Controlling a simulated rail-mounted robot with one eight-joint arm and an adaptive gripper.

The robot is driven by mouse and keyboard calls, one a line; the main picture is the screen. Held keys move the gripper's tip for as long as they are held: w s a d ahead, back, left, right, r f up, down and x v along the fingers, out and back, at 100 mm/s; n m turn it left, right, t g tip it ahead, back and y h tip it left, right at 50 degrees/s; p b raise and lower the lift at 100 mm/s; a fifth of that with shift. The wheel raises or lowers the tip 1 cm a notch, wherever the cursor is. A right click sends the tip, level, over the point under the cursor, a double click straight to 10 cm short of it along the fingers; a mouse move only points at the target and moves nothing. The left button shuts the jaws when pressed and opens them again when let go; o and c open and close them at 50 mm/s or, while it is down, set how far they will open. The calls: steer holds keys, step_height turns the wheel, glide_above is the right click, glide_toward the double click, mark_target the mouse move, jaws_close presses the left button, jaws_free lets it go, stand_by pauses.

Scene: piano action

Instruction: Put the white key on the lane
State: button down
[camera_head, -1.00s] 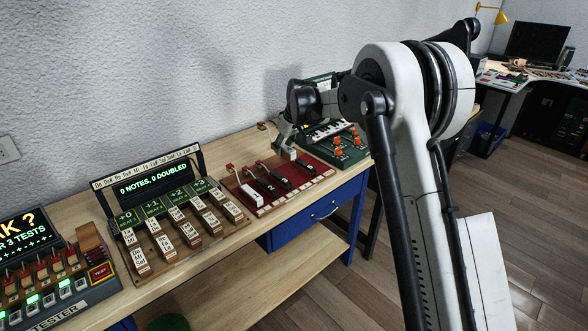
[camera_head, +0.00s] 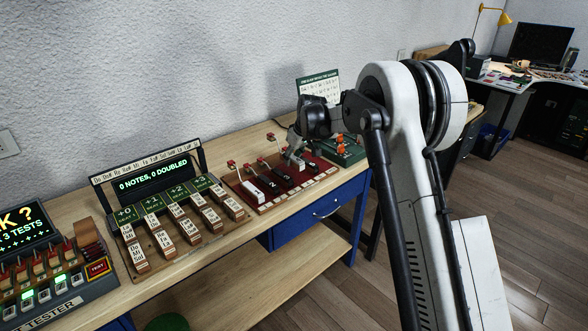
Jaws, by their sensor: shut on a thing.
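My gripper (camera_head: 292,150) is shut on a white key (camera_head: 299,164) and holds it low over the right part of the red board (camera_head: 303,188). Whether the key touches the board cannot be told. Lanes run side by side on the board, with pale labels along the front edge. A second white key (camera_head: 252,192) lies in the leftmost lane. A black key (camera_head: 267,184) and another dark key (camera_head: 283,176) lie to its right. My gripper and arm hide part of the board's right end.
A green unit (camera_head: 346,150) with orange parts stands right of the board. To the left are a display stand (camera_head: 150,184) with labelled wooden blocks and a tester (camera_head: 45,270). Red-topped posts (camera_head: 248,167) rise behind the lanes.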

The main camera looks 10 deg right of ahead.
mark_target(294, 174)
steer(key=shift+w+d+f, duration=0.3)
steer(key=shift+d+f, duration=0.05)
steer(key=shift+d, duration=0.05)
steer(key=shift+f, duration=1.95)
steer(key=shift+f, duration=0.2)
steer(key=c, duration=1.5)
jaws_free()
steer(key=shift+c, duration=0.2)
steer(key=shift+r, duration=0.1)
